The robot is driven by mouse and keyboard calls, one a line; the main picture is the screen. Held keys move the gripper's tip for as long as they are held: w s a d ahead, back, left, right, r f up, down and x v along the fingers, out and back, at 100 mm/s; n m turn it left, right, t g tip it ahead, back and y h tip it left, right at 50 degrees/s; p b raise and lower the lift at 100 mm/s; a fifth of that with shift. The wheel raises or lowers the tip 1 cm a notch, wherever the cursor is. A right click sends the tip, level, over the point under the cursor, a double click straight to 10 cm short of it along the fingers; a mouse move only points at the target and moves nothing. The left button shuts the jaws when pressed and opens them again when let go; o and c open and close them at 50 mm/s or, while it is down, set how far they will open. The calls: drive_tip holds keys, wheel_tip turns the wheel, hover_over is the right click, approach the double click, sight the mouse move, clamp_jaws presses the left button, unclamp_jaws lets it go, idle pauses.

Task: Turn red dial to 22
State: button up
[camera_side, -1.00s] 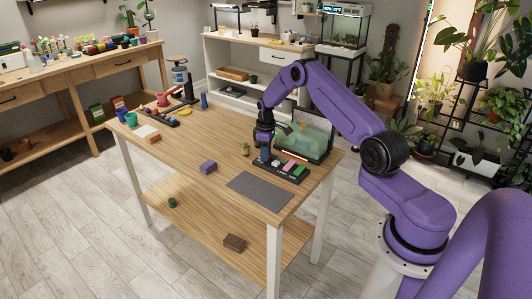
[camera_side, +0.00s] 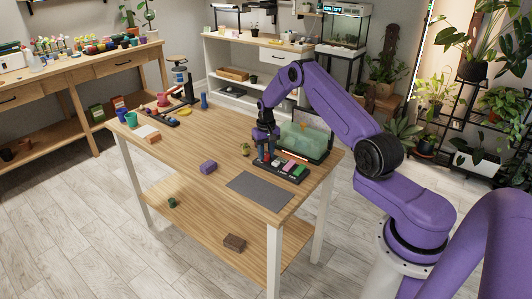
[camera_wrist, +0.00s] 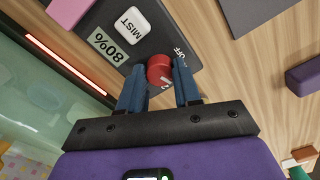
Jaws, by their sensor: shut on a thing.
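The red dial (camera_wrist: 159,71) sits on a dark control panel (camera_wrist: 100,17), between my two fingertips in the wrist view. My gripper (camera_wrist: 160,80) is shut on the dial, with one blue finger on each side of it. White marks show on the dial, and "OFF" is printed beside it; the other scale marks are hidden or too small to read. In the side view my gripper (camera_side: 264,155) points down at the left end of the panel (camera_side: 291,172), and the dial is hardly visible there.
The panel also has a white MIST button (camera_wrist: 130,27) and a display reading 80% (camera_wrist: 107,46). A greenish glass tank (camera_side: 303,139) stands right behind it. A grey mat (camera_side: 260,187) and a purple block (camera_side: 208,167) lie in front. The table's middle is mostly clear.

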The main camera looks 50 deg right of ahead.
sight(266, 155)
drive_tip(key=shift+r+m, duration=0.1)
drive_tip(key=shift+m, duration=0.5)
drive_tip(key=shift+w, duration=0.1)
drive_tip(key=o, duration=1.1)
drive_tip(key=shift+c, duration=0.2)
wheel_tip(266, 155, up, 17)
drive_tip(key=shift+r, duration=0.2)
